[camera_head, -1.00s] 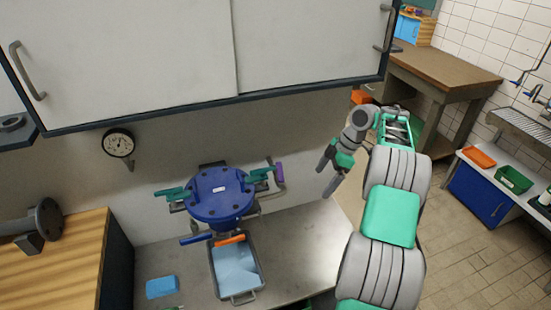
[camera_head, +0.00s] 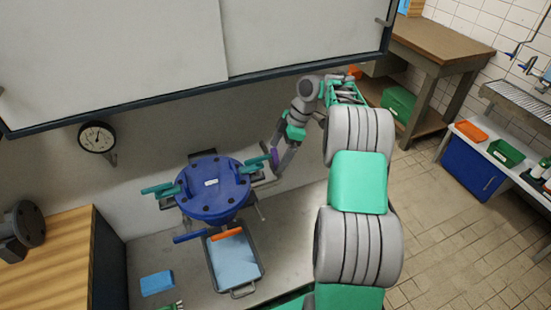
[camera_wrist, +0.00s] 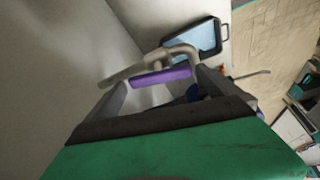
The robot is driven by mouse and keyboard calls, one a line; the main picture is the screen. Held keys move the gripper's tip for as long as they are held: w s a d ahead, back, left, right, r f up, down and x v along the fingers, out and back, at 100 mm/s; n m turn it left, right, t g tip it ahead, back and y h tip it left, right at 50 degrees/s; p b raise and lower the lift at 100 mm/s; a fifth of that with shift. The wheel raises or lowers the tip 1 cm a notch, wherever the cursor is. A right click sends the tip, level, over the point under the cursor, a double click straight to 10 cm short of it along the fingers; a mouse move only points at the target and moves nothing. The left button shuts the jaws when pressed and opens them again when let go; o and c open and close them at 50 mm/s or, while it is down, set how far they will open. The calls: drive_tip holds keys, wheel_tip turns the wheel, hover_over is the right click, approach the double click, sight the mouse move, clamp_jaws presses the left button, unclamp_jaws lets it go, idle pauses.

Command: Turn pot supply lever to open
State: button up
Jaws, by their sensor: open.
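A purple lever grip (camera_head: 274,158) on a bent metal pipe is at the right side of the blue round pot (camera_head: 213,189). My gripper (camera_head: 279,161) is beside this grip in the head view, with its fingers partly overlapping it. In the wrist view the purple grip (camera_wrist: 163,77) lies across the gap between my open fingers (camera_wrist: 162,88). The fingers are not closed on it, and I cannot tell whether they touch it. A blue lever (camera_head: 190,236) and an orange lever (camera_head: 226,234) are at the pot's front. No label shows on the levers.
A grey tray (camera_head: 247,290) with a blue inside lies on the metal bench below the pot. A blue block (camera_head: 157,283) lies to its left. A white wall cabinet (camera_head: 290,35) overhangs the bench. A round gauge (camera_head: 97,138) is on the wall at the left.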

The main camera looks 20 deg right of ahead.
sight(276, 157)
drive_tip(key=shift+x, duration=1.5)
drive_tip(key=shift+c, duration=0.2)
